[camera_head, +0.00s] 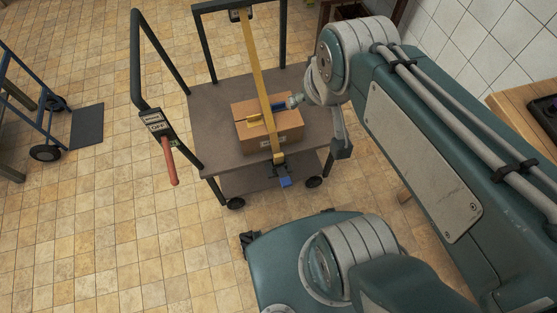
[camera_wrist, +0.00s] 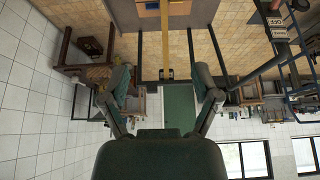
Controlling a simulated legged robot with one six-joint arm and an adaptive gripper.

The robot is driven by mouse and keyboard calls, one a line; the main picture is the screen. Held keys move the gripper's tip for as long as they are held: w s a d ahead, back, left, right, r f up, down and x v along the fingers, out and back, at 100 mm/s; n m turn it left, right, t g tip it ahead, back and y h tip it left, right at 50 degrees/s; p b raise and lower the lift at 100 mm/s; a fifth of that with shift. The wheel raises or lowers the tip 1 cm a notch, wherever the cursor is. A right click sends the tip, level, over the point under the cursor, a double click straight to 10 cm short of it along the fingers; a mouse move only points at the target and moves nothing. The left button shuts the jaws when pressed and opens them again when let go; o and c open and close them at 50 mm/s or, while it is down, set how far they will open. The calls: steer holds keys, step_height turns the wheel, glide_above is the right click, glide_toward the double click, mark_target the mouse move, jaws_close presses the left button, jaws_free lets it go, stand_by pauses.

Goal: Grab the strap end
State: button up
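A yellow strap (camera_head: 259,70) runs from a buckle on the cart's far rail, over a cardboard box (camera_head: 285,138), down past the near edge of the cart deck. A blue piece (camera_head: 285,182) hangs at its near end. The strap (camera_wrist: 165,42) also shows in the wrist view, with a dark buckle (camera_wrist: 167,73) on the rail. My gripper (camera_wrist: 163,77) is open, its two fingers wide apart with nothing between them. In the head view my gripper (camera_head: 322,122) is at the right of the box, above the deck. Whether it touches anything there is unclear.
The cart (camera_head: 215,130) has dark upright handles and a red grip (camera_head: 169,160) at left. A blue hand truck (camera_head: 45,125) stands further left. A wooden table (camera_head: 515,105) is at right. Tiled floor (camera_head: 120,250) is free at front left.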

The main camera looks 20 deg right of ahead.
steer(key=w+f+g, duration=0.2)
steer(key=w+f, duration=0.5)
steer(key=w, duration=0.3)
steer(key=g, duration=0.1)
glide_above(278, 159)
steer(key=d, duration=0.1)
steer(key=s+x, duration=0.2)
steer(key=x, duration=0.7)
steer(key=f, duration=0.8)
steer(key=w+f+g, duration=0.1)
steer(key=f, duration=0.8)
steer(key=f+g, duration=0.1)
steer(key=f, duration=0.8)
steer(key=shift+w+d, duration=0.15)
steer(key=shift+w, duration=0.2)
step_height(278, 159, down, 6)
steer(key=shift+s+r, duration=0.1)
steer(key=shift+s, duration=0.05)
steer(key=shift+s+a+f, duration=0.1)
steer(key=shift+a+f, duration=0.15)
steer(key=shift+f, duration=1.15)
steer(key=shift+s+a+f, duration=0.1)
steer(key=shift+a+f, duration=0.1)
steer(key=shift+f, duration=1.2)
steer(key=c, duration=1.3)
